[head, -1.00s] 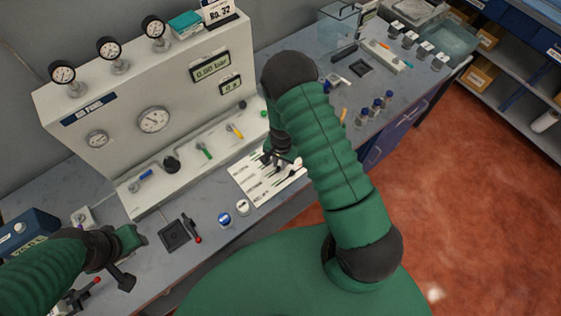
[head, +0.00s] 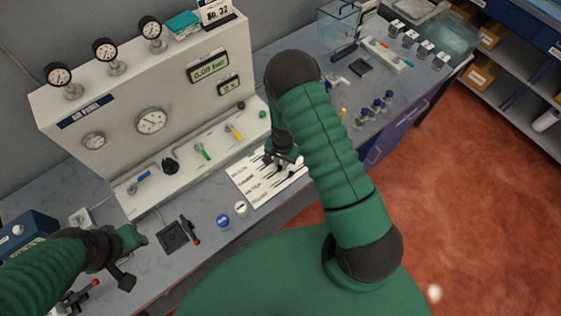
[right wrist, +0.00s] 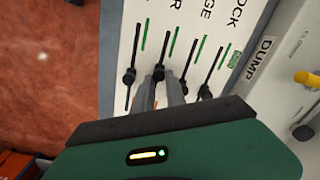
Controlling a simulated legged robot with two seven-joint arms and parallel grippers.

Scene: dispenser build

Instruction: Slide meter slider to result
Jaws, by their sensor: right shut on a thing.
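The white slider plate (head: 264,198) lies on the bench below the air panel, with several dark slots and printed labels. In the right wrist view the slots show with green lines beside them and a black knob on each. My right gripper (head: 274,160) is over the plate's far part. Its fingers (right wrist: 163,90) are shut on the black knob (right wrist: 158,73) of the second slot from the left, which looks like the meter slider. The other knobs stand free. Labels are partly cut off. My left gripper (head: 130,258) is far left, away from the plate; its jaws are unclear.
The air panel (head: 110,150) with gauges and coloured valves stands behind the plate. A blue button (head: 223,221) and a white button (head: 240,208) are left of it. A black square fixture (head: 173,237) lies further left. Small blue-capped bottles (head: 375,107) stand to the right.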

